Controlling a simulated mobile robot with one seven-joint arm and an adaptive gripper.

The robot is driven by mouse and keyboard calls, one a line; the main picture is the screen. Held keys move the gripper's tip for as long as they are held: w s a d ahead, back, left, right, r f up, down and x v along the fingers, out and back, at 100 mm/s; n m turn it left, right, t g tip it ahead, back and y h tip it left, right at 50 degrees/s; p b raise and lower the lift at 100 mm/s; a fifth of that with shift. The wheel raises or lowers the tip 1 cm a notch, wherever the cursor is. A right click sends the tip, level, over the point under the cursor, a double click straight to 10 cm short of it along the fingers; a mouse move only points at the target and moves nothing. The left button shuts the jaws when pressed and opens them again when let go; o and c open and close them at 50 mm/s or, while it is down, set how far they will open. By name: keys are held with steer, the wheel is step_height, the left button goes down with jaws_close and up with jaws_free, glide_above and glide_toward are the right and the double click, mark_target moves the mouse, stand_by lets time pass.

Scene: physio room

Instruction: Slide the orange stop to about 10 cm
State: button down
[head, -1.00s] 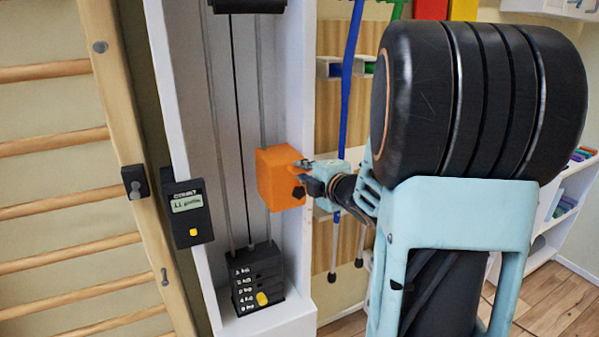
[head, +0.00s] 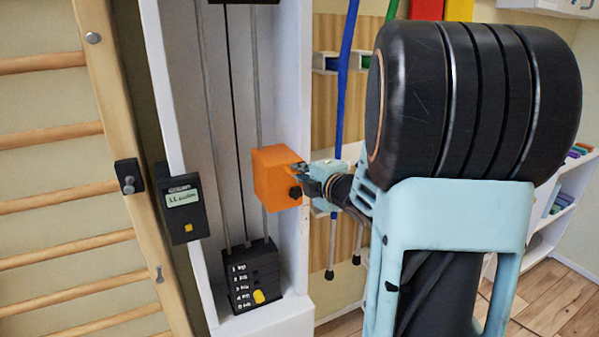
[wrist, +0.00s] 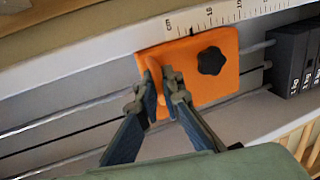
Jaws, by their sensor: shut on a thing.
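The orange stop (head: 277,179) is a block on the vertical rods of the white-framed weight column, above the weight stack. In the wrist view the stop (wrist: 215,85) has a black star-shaped knob (wrist: 211,61) and a raised orange grip piece. My gripper (head: 303,172) is at the stop's right side in the head view. In the wrist view my gripper (wrist: 160,92) is shut on that grip piece. A ruler scale (wrist: 215,20) marked in cm runs along the frame edge beside the stop; a dark mark on the stop's edge lies near it. The exact reading is too small to tell.
The black weight stack (head: 252,277) stands below the stop, with a gap between. A small display unit (head: 184,209) is on the frame's left side. Wooden wall bars (head: 60,190) are at the left. A blue band (head: 346,70) hangs behind, right of the column.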

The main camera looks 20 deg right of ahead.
mark_target(297, 198)
step_height(297, 198, down, 8)
steer(key=b, duration=0.7)
steer(key=shift+f+b, duration=0.25)
steer(key=shift+b, duration=0.1)
steer(key=shift+r, duration=0.1)
steer(key=c, duration=2.3)
jaws_free()
steer(key=shift+c, duration=0.2)
steer(key=shift+s, duration=0.1)
steer(key=v, duration=0.7)
steer(key=shift+s, duration=0.2)
